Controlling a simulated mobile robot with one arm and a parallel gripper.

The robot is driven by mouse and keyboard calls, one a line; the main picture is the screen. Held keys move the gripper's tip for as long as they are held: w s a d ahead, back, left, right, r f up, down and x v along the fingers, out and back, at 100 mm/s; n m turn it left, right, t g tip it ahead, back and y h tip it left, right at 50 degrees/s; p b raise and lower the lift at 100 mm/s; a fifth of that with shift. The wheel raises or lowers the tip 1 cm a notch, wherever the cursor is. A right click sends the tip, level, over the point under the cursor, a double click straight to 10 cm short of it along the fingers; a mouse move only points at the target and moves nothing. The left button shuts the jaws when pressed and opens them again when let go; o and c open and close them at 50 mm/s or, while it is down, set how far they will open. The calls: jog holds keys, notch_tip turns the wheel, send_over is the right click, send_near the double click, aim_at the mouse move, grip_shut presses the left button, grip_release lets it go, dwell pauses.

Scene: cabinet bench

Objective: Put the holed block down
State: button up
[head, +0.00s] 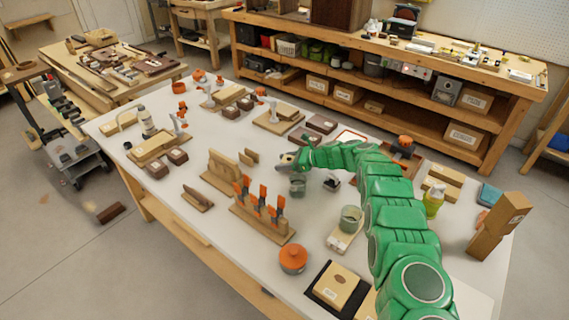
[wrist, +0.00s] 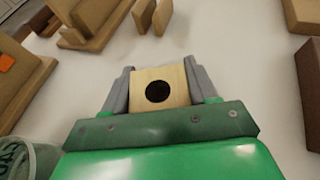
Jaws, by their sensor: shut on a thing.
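My gripper (wrist: 157,90) is shut on the holed block (wrist: 180,78), a pale wooden block with a round dark hole in the face toward the wrist camera. The two grey fingers press on its left and right sides. In the head view my gripper (head: 286,162) is over the middle of the white table (head: 240,142), at the end of the green arm. The block cannot be made out clearly there. Whether its underside touches the table or hangs above it, I cannot tell.
Bare white table lies around the block.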

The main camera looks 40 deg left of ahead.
jog(key=shift+f, duration=0.35)
jog(key=o, duration=1.1)
jog(key=shift+r, duration=0.15)
jog(key=shift+w+d+r, duration=0.1)
jog(key=shift+d, duration=0.1)
jog(key=v, duration=1.1)
jog(key=shift+w+d, duration=0.15)
jog(key=shift+d, duration=0.15)
